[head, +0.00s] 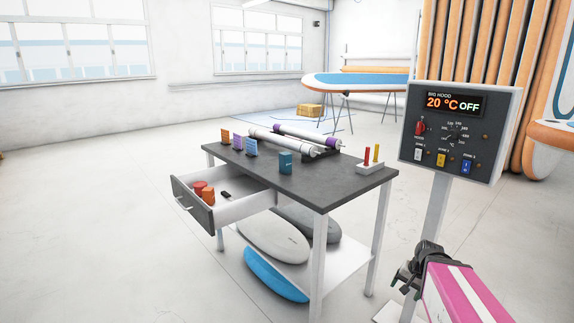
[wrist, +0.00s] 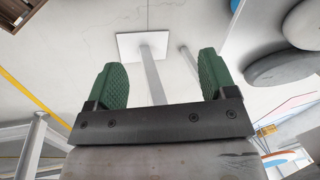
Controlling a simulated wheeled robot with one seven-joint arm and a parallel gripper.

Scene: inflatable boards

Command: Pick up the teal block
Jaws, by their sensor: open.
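The teal block (head: 285,162) stands upright on the dark top of the table (head: 320,190), right of the middle and near the two rollers. My gripper (head: 408,280) is low at the right in the head view, beside the control panel's post and well apart from the block. In the wrist view my gripper (wrist: 164,78) shows two green textured fingers spread wide with nothing between them. The teal block does not show in the wrist view.
On the table are white rollers (head: 280,141), several small upright blocks (head: 238,142) and a white holder (head: 370,167) with red and yellow sticks. An open drawer (head: 228,205) juts out left. The control panel (head: 460,132) stands right of the table on a post.

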